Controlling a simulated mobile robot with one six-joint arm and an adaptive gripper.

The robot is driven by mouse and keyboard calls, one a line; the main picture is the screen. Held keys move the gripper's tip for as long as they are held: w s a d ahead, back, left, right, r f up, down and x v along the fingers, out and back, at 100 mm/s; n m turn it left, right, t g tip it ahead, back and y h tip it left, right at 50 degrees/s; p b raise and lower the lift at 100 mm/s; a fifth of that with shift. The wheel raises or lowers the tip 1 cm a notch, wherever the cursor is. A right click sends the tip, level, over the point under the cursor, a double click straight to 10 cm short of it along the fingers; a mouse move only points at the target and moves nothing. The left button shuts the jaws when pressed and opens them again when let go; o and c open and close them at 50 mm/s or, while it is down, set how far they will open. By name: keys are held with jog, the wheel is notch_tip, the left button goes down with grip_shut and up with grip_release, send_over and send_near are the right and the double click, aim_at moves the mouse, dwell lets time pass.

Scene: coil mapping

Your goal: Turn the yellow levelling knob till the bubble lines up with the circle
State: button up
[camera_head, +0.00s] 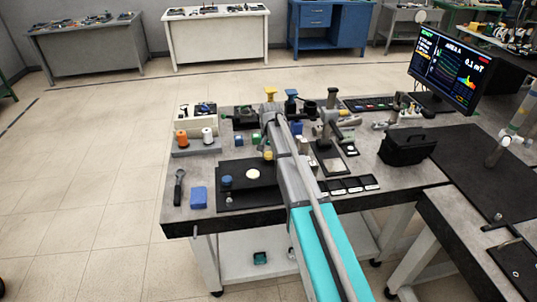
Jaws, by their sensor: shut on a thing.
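The yellow levelling knob (268,156) shows at the back right of a black levelling plate (262,190) on the grey bench. My arm reaches over the bench from the front, and my gripper (267,148) points down at the yellow knob and appears shut on it. The gripper's fingers are small and partly hidden by my arm. A pale round level (253,174) sits on the plate, left of my arm. The bubble and circle are too small to tell apart. A blue knob (225,181) stands at the plate's left side.
A holder with orange (182,138) and white spools stands behind the plate. A blue block (199,198) and a dark-handled tool (179,187) lie left. A black case (408,146) and a monitor (449,68) stand right. Small parts crowd the bench's back.

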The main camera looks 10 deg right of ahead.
jog(key=shift+d+m, duration=0.1)
jog(key=shift+m, duration=0.2)
jog(key=o, duration=1.1)
jog(key=shift+f, duration=0.1)
jog(key=shift+o, duration=0.2)
jog(key=shift+n, duration=0.5)
